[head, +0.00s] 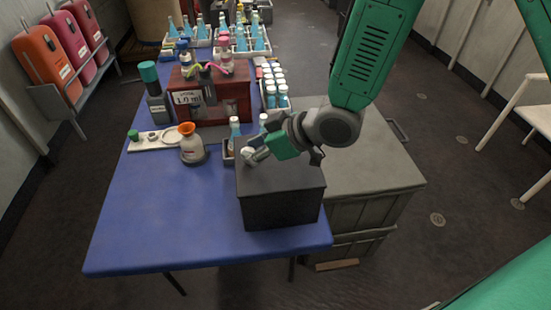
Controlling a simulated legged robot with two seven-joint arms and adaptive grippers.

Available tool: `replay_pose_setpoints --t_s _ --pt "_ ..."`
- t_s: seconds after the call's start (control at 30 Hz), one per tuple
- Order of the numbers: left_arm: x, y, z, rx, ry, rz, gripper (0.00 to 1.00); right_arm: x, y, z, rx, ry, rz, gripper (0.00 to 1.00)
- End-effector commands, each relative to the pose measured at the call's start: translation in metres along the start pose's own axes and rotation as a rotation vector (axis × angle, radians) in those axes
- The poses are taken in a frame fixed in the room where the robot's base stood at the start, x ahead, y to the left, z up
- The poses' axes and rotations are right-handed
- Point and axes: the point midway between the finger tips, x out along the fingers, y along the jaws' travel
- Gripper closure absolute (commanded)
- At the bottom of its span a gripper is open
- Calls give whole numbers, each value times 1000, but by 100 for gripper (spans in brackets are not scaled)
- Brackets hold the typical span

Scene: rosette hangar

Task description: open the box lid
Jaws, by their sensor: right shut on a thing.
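The black box (283,208) stands near the front right edge of the blue table. Its lid (290,178) looks flat and level on top, and I see no gap under it. My right gripper (252,155) reaches in from the upper right, at the far left part of the lid. It is shut on the lid, at its far edge, where a small pale part shows between the fingers. The fingers and the green wrist part hide the exact grip. My left gripper is not in view.
The blue table (160,220) is clear at front left. An orange-topped flask (192,148), small bottles (235,130) and a red-brown case (222,95) stand behind the box. A large grey crate (370,160) stands to its right.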

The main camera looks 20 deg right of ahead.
Motion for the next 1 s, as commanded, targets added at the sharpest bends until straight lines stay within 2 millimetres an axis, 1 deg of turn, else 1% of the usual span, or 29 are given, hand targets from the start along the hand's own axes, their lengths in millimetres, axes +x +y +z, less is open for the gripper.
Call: replay_pose_setpoints --t_s 0.03,0.1,0.13,0.17,0.4,0.67,1.0 --pt "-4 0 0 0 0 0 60 -3 6 -9 -1 16 12 88" --pt "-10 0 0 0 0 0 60 -7 7 -12 -1 16 12 90" --pt "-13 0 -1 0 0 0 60 -10 7 -14 -1 16 13 94" --pt "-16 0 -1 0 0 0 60 -12 8 -16 0 15 12 100" --pt "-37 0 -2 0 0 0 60 -30 8 -25 0 9 8 100" --pt "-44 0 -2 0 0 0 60 -36 8 -26 -1 6 6 100" --pt "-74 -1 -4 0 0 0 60 -63 14 -42 0 5 6 100"
